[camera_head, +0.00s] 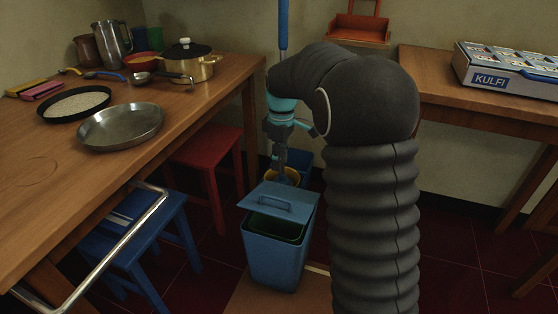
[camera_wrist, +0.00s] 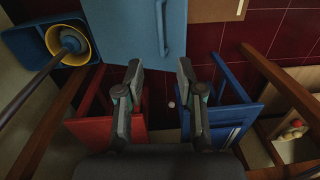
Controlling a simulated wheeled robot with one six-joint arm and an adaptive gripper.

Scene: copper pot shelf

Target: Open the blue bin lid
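The blue bin (camera_head: 274,262) stands on the floor in the middle of the head view. Its blue lid (camera_head: 256,203) sits tilted above the front rim, and a gap shows a dark green inside. The lid has a raised blue bar handle (camera_head: 275,205). In the wrist view the lid (camera_wrist: 120,30) fills the top middle, with the handle (camera_wrist: 162,28) along its right side. My gripper (camera_wrist: 160,72) is open and empty, its fingertips apart from the handle. In the head view my gripper (camera_head: 279,163) is above and behind the lid, partly dark and hard to make out.
A blue mop bucket (camera_head: 303,160) with a yellow wringer stands behind the bin. A red stool (camera_head: 205,150) and a blue stool (camera_head: 150,240) are left, beside the wooden table (camera_head: 200,115) bearing pans. Another table (camera_head: 430,80) with a box is right.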

